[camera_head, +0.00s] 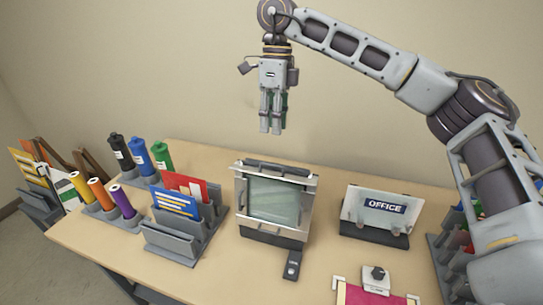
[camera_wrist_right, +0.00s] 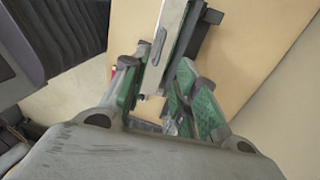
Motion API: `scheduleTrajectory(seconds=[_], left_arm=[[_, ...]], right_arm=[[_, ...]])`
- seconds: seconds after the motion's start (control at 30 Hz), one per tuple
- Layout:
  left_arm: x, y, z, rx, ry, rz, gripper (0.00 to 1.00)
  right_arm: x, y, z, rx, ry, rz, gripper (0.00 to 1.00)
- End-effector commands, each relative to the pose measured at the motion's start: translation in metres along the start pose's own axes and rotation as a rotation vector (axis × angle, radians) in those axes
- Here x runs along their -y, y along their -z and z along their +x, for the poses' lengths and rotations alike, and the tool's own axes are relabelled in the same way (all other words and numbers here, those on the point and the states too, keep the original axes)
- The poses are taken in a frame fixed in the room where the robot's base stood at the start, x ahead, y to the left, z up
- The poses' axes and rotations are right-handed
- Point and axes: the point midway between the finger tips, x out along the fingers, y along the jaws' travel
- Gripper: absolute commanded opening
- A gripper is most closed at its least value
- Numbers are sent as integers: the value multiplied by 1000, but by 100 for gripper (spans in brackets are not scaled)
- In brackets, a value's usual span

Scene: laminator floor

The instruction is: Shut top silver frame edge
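The laminator stands in the middle of the table with its silver frame (camera_head: 241,197) raised, around a pale green translucent panel (camera_head: 274,201). The frame's top edge (camera_head: 300,179) has a dark bar (camera_head: 278,168) along it. My right gripper (camera_head: 271,131) hangs fingers down, above and behind the frame in the picture, apart from it. In the right wrist view, the green-padded fingers of the right gripper (camera_wrist_right: 172,65) are apart, with nothing held between them. A silver edge (camera_wrist_right: 168,45) shows beyond them there. My left gripper is not in view.
A grey sorter (camera_head: 180,245) with blue and red cards stands left of the laminator. Coloured cylinders (camera_head: 139,150) stand further left. An OFFICE sign (camera_head: 383,207) stands right. A small dark device (camera_head: 292,265) lies in front, and a pink clipboard (camera_head: 365,296) at front right.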

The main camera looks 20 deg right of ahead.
Motion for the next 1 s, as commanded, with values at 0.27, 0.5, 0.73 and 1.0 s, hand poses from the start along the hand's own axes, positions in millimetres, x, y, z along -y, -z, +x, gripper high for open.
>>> scheduleTrajectory(seconds=[0.27, 0.5, 0.73, 1.0], left_arm=[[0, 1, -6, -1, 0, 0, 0], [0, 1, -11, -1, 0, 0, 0], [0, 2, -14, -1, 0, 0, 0], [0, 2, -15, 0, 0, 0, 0]], right_arm=[[0, 1, 36, -1, 0, 0, 29], [0, 1, 68, -2, -2, -1, 29], [0, 0, 91, -1, 0, 0, 29], [0, 0, 100, 0, 0, 0, 29]])
